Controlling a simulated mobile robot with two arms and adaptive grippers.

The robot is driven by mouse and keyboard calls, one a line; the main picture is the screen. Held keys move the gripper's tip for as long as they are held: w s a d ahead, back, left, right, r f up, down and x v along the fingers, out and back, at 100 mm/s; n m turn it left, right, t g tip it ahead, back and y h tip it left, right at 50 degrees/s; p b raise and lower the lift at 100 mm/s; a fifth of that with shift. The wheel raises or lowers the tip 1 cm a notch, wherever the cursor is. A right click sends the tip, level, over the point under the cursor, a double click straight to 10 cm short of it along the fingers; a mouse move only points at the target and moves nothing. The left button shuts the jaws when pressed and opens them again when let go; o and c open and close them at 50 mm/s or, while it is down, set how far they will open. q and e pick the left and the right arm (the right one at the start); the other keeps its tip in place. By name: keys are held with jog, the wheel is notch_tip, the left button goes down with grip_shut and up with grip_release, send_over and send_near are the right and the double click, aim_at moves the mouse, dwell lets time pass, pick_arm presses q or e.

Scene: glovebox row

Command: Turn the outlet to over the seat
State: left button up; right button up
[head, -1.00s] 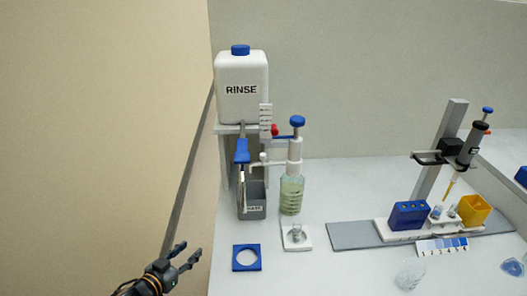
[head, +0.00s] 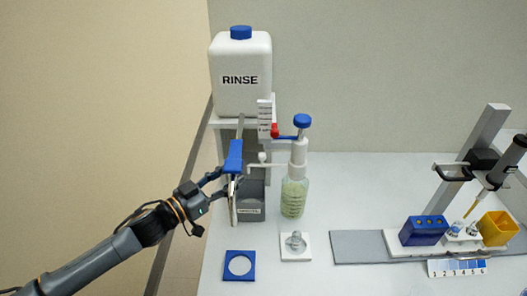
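The outlet, a blue arm (head: 233,157) with a metal tube below it, hangs under the rinse container (head: 240,80). It is in front of the grey waste bin (head: 251,200). The seat, a blue square plate with a round hole (head: 239,277), lies on the bench in front of the bin. My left gripper (head: 222,183) is at the left side of the outlet, near the top of the metal tube. Its two fingers look apart; whether they touch the tube is unclear. My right gripper is not in view.
A bottle with a blue-topped dispenser (head: 293,195) stands right of the bin, behind a white block with a clear piece (head: 296,245). A pipette stand (head: 480,150), blue rack (head: 424,230) and yellow cup (head: 495,228) stand at the right.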

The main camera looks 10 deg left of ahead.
aim_at(262, 155)
pick_arm(q)
jog(key=p+x, duration=0.2)
jog(key=x, duration=0.9)
jog(key=shift+w, duration=0.1)
jog(key=shift+w+d, duration=0.15)
jog(key=shift+w, duration=0.1)
jog(key=shift+w+d, duration=0.1)
grip_shut()
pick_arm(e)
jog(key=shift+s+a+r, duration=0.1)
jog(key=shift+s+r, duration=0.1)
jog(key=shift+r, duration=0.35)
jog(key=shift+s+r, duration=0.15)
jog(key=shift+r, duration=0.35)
pick_arm(q)
jog(key=shift+d, duration=0.1)
